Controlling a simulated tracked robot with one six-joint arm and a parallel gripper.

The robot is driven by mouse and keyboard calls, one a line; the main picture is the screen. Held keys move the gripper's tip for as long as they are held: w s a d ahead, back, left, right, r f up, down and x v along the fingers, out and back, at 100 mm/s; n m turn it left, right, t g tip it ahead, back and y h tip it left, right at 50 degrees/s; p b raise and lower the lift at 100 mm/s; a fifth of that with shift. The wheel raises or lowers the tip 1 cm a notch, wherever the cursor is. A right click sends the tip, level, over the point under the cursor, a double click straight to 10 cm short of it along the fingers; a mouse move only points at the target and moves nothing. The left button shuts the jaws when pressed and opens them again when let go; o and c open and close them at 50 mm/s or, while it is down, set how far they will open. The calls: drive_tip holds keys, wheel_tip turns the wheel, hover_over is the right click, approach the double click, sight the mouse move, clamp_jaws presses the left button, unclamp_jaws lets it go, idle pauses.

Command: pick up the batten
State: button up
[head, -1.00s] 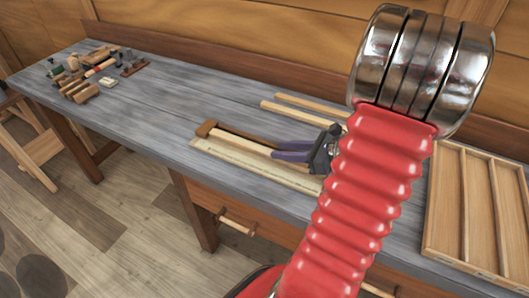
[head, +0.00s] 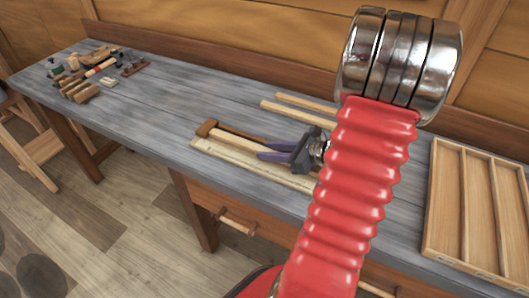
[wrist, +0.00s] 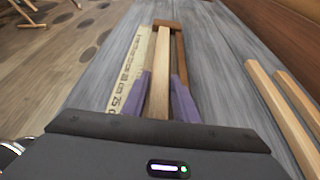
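A pale wooden batten (wrist: 160,75) lies lengthwise between the two purple fingers of my gripper (wrist: 161,76) in the wrist view. In the head view the batten (head: 237,141) lies on the bench, left of my gripper (head: 262,149). My gripper is open, one finger along each side of the batten; I cannot tell whether they touch it. A brown L-shaped wooden piece (wrist: 168,24) lies across the batten's far end and along its right side. The batten's near end is hidden behind my gripper.
A ruler with numbers (wrist: 133,75) lies just left of the batten. Two pale strips (head: 298,114) lie behind it. A compartmented wooden tray (head: 431,200) stands at the right. Several tools (head: 92,70) lie at the bench's far left; the bench between (head: 170,100) is clear.

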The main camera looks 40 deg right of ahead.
drive_tip(key=shift+c, duration=0.6)
clamp_jaws()
drive_tip(key=shift+r, duration=0.1)
wheel_tip(320, 180, up, 10)
idle(0.7)
idle(0.4)
